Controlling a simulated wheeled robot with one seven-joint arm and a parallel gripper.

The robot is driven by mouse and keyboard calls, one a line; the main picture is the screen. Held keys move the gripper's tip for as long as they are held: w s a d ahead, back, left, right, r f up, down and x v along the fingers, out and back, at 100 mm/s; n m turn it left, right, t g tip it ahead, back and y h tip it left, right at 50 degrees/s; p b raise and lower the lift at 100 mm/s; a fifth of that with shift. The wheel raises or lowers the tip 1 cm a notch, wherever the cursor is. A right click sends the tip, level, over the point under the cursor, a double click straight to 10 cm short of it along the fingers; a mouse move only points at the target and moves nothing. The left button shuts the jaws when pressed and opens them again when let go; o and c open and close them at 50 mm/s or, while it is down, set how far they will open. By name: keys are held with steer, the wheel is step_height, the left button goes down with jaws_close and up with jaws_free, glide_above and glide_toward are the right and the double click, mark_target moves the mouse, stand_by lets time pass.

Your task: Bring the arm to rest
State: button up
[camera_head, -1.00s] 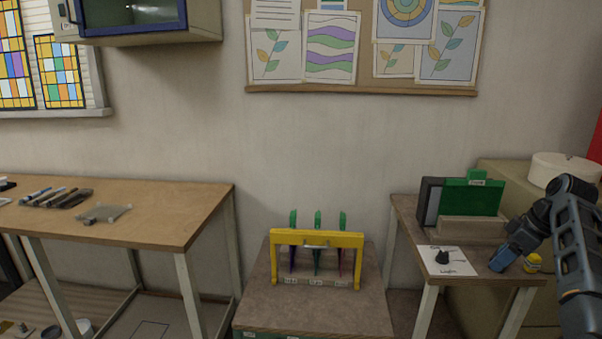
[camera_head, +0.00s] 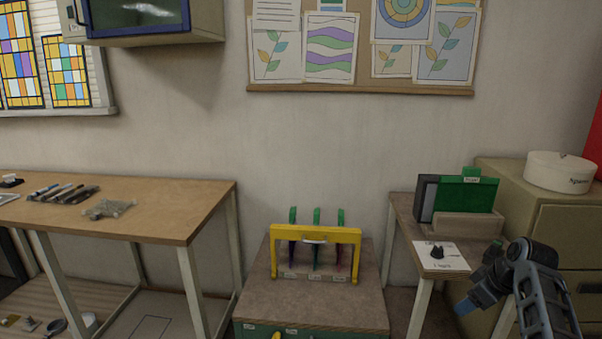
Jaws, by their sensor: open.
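My gripper (camera_head: 466,304) is at the lower right, in front of the small right table (camera_head: 403,207), with its blue-tipped end pointing down and left. It appears empty, and the fingers are small and partly blurred in this view. My dark arm comes in from the lower right edge and bends at a joint above the gripper.
A yellow frame (camera_head: 315,233) with green-topped pieces stands on the low cabinet (camera_head: 310,300). The right table bears a green panel (camera_head: 466,193) and a white card (camera_head: 441,262). A wooden workbench (camera_head: 150,215) stands left. A round white box (camera_head: 558,171) tops the beige cabinet.

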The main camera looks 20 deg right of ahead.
steer(key=s+a+f+m+t+h, duration=0.1)
steer(key=s+a+f, duration=0.3)
steer(key=a+f, duration=0.7)
steer(key=s+a+t+h, duration=0.1)
steer(key=s+a, duration=0.4)
steer(key=a, duration=0.3)
steer(key=s+a+t+h, duration=0.15)
steer(key=s+a, duration=0.25)
steer(key=a, duration=0.4)
steer(key=s+a+r+t+y, duration=0.1)
steer(key=s+a+r+t, duration=0.1)
steer(key=s+a+r, duration=0.2)
steer(key=s+a+r+t+y, duration=0.1)
steer(key=s+a+r, duration=0.4)
steer(key=s+r, duration=0.5)
steer(key=s+a+r+t+y, duration=0.1)
steer(key=s+a+r+t, duration=0.2)
steer(key=s+r, duration=0.4)
step_height(320, 180, up, 3)
steer(key=shift+s+a+r+m+y, duration=0.15)
steer(key=shift+a+m+y, duration=0.25)
steer(key=shift+a, duration=0.45)
